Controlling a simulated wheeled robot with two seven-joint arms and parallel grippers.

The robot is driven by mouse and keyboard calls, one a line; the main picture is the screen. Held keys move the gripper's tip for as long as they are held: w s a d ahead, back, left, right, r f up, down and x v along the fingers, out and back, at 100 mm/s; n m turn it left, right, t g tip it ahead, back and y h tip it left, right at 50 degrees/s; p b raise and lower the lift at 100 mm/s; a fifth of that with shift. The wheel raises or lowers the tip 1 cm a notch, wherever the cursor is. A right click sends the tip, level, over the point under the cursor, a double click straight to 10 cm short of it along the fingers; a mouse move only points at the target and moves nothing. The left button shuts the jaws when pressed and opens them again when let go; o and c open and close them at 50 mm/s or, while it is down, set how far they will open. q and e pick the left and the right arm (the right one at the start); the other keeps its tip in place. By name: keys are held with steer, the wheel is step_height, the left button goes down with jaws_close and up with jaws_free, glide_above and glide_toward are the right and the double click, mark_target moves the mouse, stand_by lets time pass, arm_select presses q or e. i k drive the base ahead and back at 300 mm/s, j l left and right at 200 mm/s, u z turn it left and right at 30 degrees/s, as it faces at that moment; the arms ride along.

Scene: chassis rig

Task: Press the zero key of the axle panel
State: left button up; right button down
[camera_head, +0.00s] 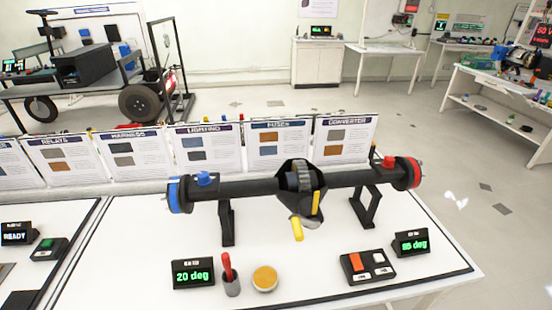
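A small black key panel (347,274) lies flat on the white table at the front right, below the axle. It carries one large orange key (357,262) and smaller white keys (379,258). The lettering is too small to tell which key is zero. A black display (411,243) with green digits, hard to read but ending in "deg", stands right of the panel. The dark axle (250,187) lies across two black stands, with a blue left end, a red right end and yellow parts under its middle housing. Neither of my grippers is in view.
A second display (193,274) reads "20 deg" at the front left. A grey holder (232,288) with a red-handled tool and a round amber-topped piece (265,279) stand beside it. Upright information cards (208,150) line the table's back. The front middle is clear.

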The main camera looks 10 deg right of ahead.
mark_target(378, 258)
steer(key=z, duration=1.25)
